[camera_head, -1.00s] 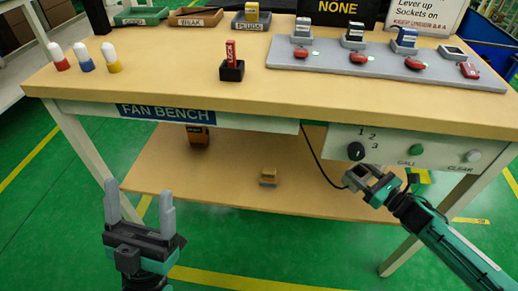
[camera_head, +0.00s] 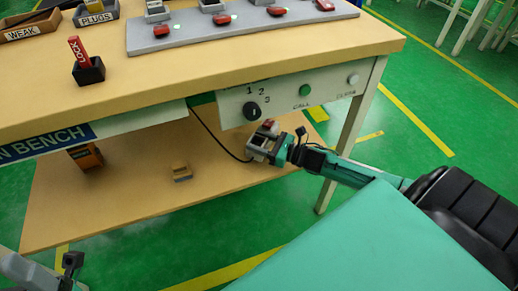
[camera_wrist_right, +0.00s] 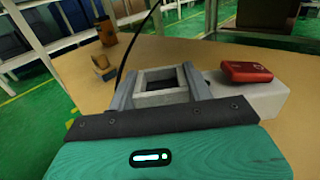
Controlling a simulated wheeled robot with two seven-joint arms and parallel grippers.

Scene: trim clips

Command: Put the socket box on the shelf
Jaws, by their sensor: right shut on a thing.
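My right gripper (camera_head: 266,147) is at the bench's right front, below the control panel. It is shut on the socket box (camera_wrist_right: 262,99), a pale grey block with a square hollow and a red lever (camera_wrist_right: 246,72). In the right wrist view the fingers (camera_wrist_right: 160,88) lie on both sides of the hollow part, and the lever end sticks out to the right. The shelf (camera_head: 110,205) is the tan board under the bench; the box is near its right end. I cannot tell whether they touch. My left gripper (camera_head: 42,270) is cut off at the lower left.
On the shelf are a small tan and grey block (camera_head: 181,172) and an orange and black device (camera_head: 86,156). A black cable hangs from the bench (camera_head: 250,75) down beside my right gripper. A dark knob (camera_head: 251,111) is just above. Much of the shelf is bare.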

